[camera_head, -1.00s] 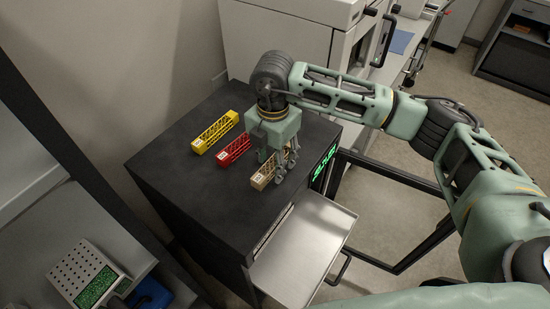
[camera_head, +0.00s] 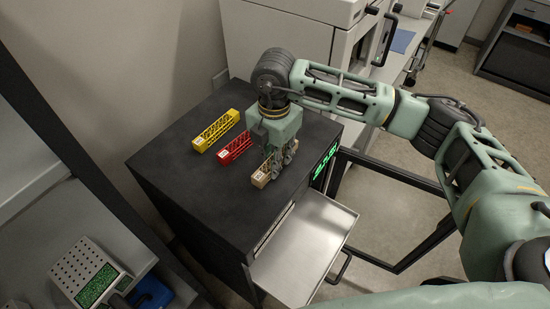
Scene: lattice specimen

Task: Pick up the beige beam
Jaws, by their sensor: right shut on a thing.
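The beige beam (camera_head: 262,177) is a short lattice bar on the black cabinet top, near its right edge. My right gripper (camera_head: 277,163) points down over it from above. Its fingers are closed around the far part of the beam, which they partly hide. The near end with a small pale label shows free of the fingers. I cannot tell whether the beam is clear of the surface. My left gripper is not in view.
A red lattice beam (camera_head: 233,151) lies just left of the gripper, and a yellow one (camera_head: 215,131) farther left. The black cabinet (camera_head: 190,185) has an open metal drawer (camera_head: 305,250) at its front. The cabinet top's near left part is clear.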

